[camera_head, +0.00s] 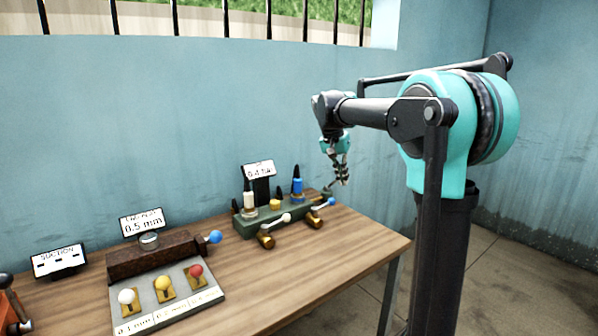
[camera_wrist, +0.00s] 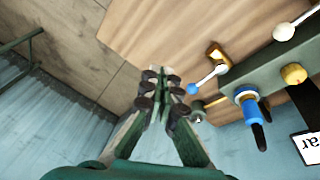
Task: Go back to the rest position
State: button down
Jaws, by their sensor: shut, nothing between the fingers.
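My gripper (camera_head: 341,168) hangs from the arm above the right end of the table, past the green valve block. In the wrist view my gripper (camera_wrist: 160,92) has its two fingers together, with nothing between them. It is apart from the green valve block (camera_wrist: 258,72), which lies to its right in that view. No part of the arm touches the table in the head view.
The wooden table (camera_head: 345,240) carries the green valve block (camera_head: 285,215) with blue- and white-tipped levers, a brown block (camera_head: 150,258), a panel of coloured knobs (camera_head: 205,291) and a SUCTION sign (camera_head: 59,261). A blue wall (camera_head: 130,130) stands behind. Floor is bare at right.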

jog(key=s+d+f+n+t+y, duration=0.1)
jog(key=s+d+f+n, duration=0.1)
jog(key=s+f, duration=1.1)
jog(key=s+d+f+n+t+y, duration=0.1)
jog(key=s+d+f+n+y, duration=0.1)
jog(key=s+f, duration=1.2)
jog(key=s+n, duration=0.1)
jog(key=s, duration=0.3)
jog(key=shift+d, duration=0.4)
jog(key=shift+s, duration=0.1)
